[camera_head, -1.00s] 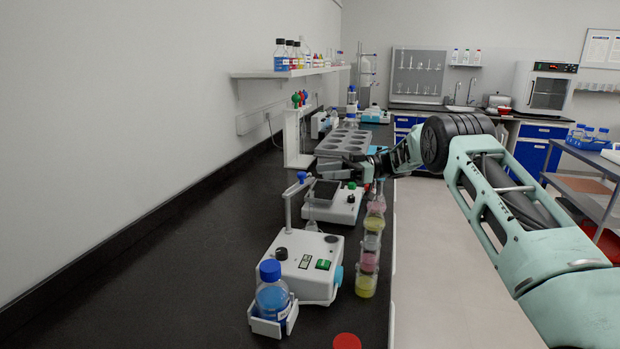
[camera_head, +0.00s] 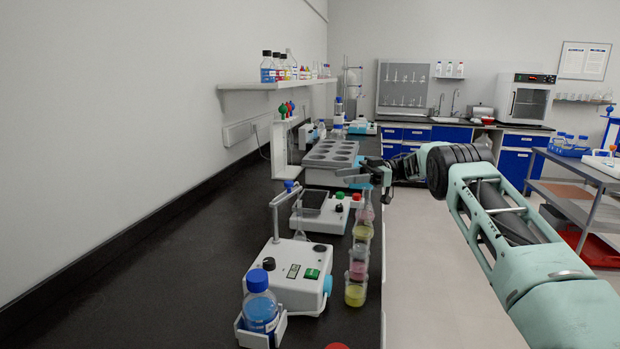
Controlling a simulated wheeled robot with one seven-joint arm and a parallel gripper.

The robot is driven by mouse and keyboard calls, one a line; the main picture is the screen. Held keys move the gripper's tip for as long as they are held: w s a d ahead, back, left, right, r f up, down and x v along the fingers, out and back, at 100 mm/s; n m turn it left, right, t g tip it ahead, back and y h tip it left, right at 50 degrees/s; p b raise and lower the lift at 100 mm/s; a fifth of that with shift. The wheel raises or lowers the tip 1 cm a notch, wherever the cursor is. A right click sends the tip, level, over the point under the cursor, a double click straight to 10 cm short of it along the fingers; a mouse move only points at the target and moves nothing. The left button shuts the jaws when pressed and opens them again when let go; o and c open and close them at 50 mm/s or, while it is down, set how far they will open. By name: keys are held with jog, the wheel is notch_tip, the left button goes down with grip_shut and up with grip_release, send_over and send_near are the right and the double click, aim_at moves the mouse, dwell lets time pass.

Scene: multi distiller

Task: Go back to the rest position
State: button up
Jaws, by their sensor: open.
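My gripper (camera_head: 364,177) is at the end of my teal arm, which reaches in from the right of the head view. It is above the right edge of the black bench (camera_head: 140,275), close to the grey multi-well block and above the far end of the row of beakers. The jaws are small in the picture and partly overlap the things behind them. They look open, and I see nothing held between them.
A row of beakers with yellow and pink liquid (camera_head: 356,293) stands along the bench's right edge. Beside it are a white stirrer device (camera_head: 290,270), a second device (camera_head: 322,220), a blue-capped bottle (camera_head: 260,308) and the grey multi-well block (camera_head: 331,152). The floor (camera_head: 430,270) right of the bench is clear.

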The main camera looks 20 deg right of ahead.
jog(key=w+a+r+m+t+h, duration=0.4)
jog(key=a+r+t, duration=0.3)
jog(key=a, duration=0.4)
jog(key=w+a+r+m+t+h, duration=0.3)
jog(key=w+a+r+m+t, duration=0.3)
jog(key=a, duration=0.6)
jog(key=s+a+f+g+h, duration=0.2)
jog(key=s+a+f+g, duration=0.15)
jog(key=s, duration=0.65)
jog(key=s+a+f+m+g+h+p, duration=0.1)
jog(key=s+a+f+g+h, duration=0.25)
jog(key=s, duration=0.55)
jog(key=s+a+f+g+h, duration=0.1)
jog(key=s+a+f, duration=0.4)
jog(key=s, duration=0.5)
jog(key=s+d+f+g+h, duration=0.1)
jog(key=s+f+g, duration=0.1)
jog(key=s, duration=0.7)
jog(key=s+d+f+n+g+h, duration=0.1)
jog(key=s+d+g, duration=0.1)
jog(key=s, duration=0.7)
jog(key=s+d+f+n+g+h, duration=0.1)
jog(key=s+f+g, duration=0.1)
jog(key=s, duration=0.8)
jog(key=shift+d+f+g+h, duration=0.15)
jog(key=shift+f+g+h, duration=0.2)
jog(key=shift+g, duration=0.25)
